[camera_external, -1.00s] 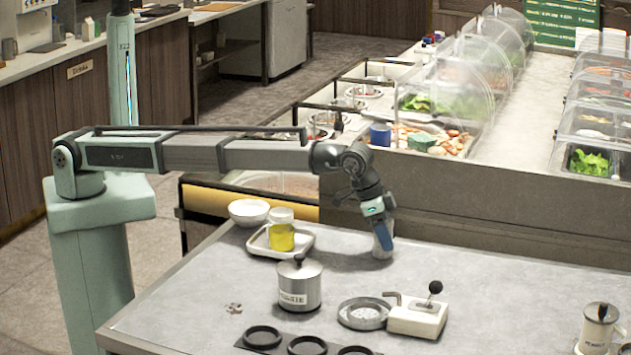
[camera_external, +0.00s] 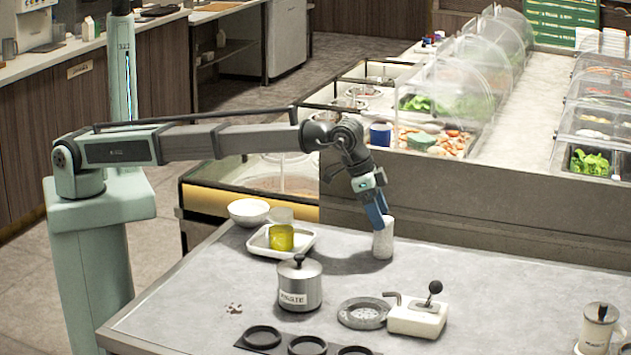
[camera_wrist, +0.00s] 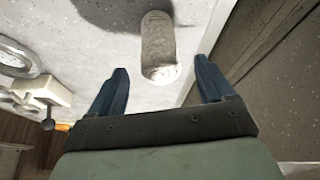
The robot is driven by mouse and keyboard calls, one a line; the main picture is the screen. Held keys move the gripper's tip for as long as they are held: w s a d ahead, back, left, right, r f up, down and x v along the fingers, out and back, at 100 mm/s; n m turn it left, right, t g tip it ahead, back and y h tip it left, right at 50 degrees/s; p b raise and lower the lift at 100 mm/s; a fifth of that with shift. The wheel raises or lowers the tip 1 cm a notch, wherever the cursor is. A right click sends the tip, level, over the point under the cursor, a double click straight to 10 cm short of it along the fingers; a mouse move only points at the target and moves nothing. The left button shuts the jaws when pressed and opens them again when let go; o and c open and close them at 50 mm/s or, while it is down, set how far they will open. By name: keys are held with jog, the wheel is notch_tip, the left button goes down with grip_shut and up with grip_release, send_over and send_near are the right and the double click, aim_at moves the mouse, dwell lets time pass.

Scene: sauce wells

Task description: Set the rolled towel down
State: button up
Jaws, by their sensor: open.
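The rolled towel (camera_external: 383,241) is a pale grey-white upright cylinder on the grey table, close to its back edge. It also shows in the wrist view (camera_wrist: 158,48), beyond the fingertips and between their lines. My gripper (camera_external: 380,218) has blue fingers and is just left of and above the towel's top in the external view.
A tray (camera_external: 304,243) with a jar of yellow liquid (camera_external: 281,237) and a white bowl (camera_external: 249,211) stand left. A lidded pot (camera_external: 300,287), a round metal dish (camera_external: 363,313) and a white lever box (camera_external: 416,318) stand in front. The table's right middle is clear.

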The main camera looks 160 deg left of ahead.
jog(key=v, duration=0.6)
jog(key=shift+d, duration=0.1)
dwell(0.4)
